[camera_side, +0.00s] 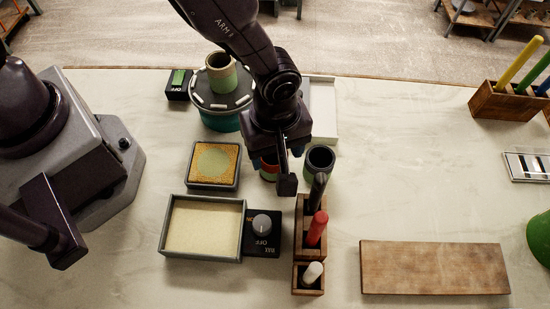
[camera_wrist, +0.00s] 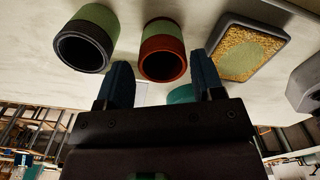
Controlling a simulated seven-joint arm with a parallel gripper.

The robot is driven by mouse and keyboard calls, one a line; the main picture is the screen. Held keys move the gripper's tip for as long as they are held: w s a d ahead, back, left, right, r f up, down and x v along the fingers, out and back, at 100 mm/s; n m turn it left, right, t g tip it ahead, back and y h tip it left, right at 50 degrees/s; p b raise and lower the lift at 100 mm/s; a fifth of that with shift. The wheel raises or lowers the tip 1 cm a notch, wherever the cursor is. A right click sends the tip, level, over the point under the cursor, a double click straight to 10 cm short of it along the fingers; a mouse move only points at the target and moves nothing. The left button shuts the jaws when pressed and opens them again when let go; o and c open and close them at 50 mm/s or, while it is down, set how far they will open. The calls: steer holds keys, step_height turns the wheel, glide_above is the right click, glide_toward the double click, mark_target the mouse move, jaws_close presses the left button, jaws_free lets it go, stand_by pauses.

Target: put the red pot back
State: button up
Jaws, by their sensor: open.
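The red pot (camera_side: 268,168) stands on the table, mostly hidden behind my gripper in the side view. In the wrist view the red pot (camera_wrist: 163,64) shows a red rim, a dark opening and a pale green band. My gripper (camera_side: 282,168) is over the pot area, pointing down. In the wrist view its two blue fingers (camera_wrist: 161,75) are apart, with the pot in the gap beyond them. I cannot tell whether they touch it. A dark-rimmed pot (camera_side: 320,158) stands just right of the red one; it also shows in the wrist view (camera_wrist: 88,38).
A tan-rimmed pot (camera_side: 221,73) stands on a turntable (camera_side: 238,104). A framed pad (camera_side: 213,182), shallow tray (camera_side: 203,254) and knob box (camera_side: 261,245) lie left and in front. A wooden tool holder (camera_side: 303,250) stands close in front. A board (camera_side: 434,268) lies right; the table between is clear.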

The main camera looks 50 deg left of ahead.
steer(key=a+r+m+t+h, duration=0.1)
steer(key=a+r+m, duration=0.3)
steer(key=r, duration=0.6)
steer(key=a+r+m+t+h, duration=0.1)
steer(key=a+r+m, duration=0.1)
steer(key=a+r, duration=0.7)
steer(key=s+a+r+m+t+y, duration=0.2)
steer(key=s+a+r+m+t, duration=0.1)
steer(key=s+a+r+m, duration=0.4)
steer(key=s+a+r, duration=0.1)
steer(key=a+r, duration=0.2)
steer(key=a, duration=0.1)
steer(key=shift+s+m+t, duration=0.25)
steer(key=shift+m+t, duration=0.05)
